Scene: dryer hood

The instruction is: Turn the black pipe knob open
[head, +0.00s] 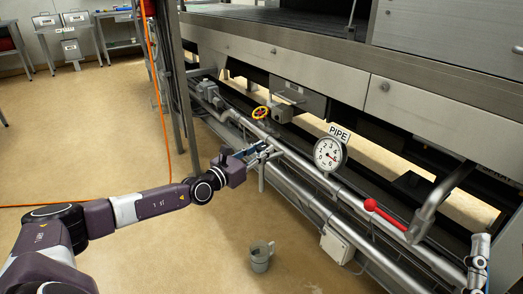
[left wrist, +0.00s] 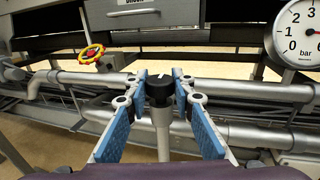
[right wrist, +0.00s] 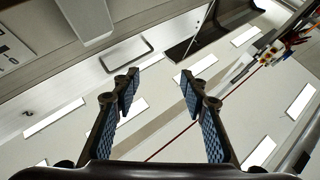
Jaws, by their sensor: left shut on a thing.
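The black pipe knob (left wrist: 159,90) has a small white mark on top and sits on a grey vertical stem in the left wrist view. My left gripper (left wrist: 161,84) has its blue-padded fingers on both sides of the knob and is shut on it. In the head view the left gripper (head: 262,153) is at the pipes, left of the gauge, and mostly hides the knob.
A round pressure gauge (head: 329,154) marked PIPE stands right of the left gripper. A grey bucket (head: 261,256) stands on the floor. A metal hood overhangs the pipes.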

